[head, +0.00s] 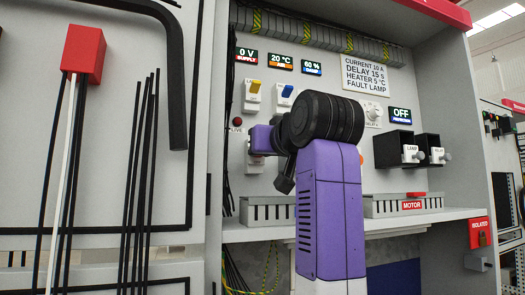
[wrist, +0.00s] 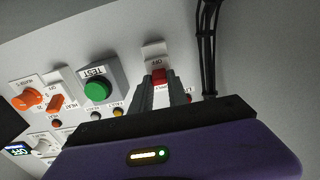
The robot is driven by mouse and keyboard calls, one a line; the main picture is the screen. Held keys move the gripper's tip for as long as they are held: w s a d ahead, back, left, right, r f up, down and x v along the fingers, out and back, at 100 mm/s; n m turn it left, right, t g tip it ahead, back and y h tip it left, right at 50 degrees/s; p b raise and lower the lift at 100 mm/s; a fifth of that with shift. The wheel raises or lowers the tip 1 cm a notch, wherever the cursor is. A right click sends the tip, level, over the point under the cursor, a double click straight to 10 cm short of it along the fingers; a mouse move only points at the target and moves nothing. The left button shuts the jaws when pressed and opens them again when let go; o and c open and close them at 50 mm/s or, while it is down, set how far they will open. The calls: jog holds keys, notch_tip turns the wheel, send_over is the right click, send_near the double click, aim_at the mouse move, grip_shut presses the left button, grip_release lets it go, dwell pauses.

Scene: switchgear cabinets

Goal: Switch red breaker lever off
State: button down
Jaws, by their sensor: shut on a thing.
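The red breaker lever (wrist: 160,76) shows in the wrist view on a white breaker body (wrist: 155,49) with an OFF label. My gripper (wrist: 161,88) has its two grey fingers close around the lever, shut on it. The fingers hide the lower part of the breaker. In the head view my purple gripper (head: 263,139) reaches the panel below the yellow-lever breaker (head: 253,96). The red lever is hidden behind it there.
A blue-lever breaker (head: 285,97) sits just above my wrist. In the wrist view a green TEST button (wrist: 97,90) and an orange knob (wrist: 27,98) are left of the lever; black cables (wrist: 208,60) run close at right. A slotted trunking (head: 268,209) lies below.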

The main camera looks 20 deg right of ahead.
jog(key=t+b, duration=0.1)
jog(key=b, duration=0.1)
jog(key=f+t+b, duration=0.1)
jog(key=t+b, duration=0.1)
jog(key=shift+b, duration=0.3)
jog(key=c, duration=1.3)
grip_release()
jog(key=shift+s+f, duration=0.1)
jog(key=b+v, duration=0.3)
jog(key=v, duration=0.4)
jog(key=shift+s, duration=0.3)
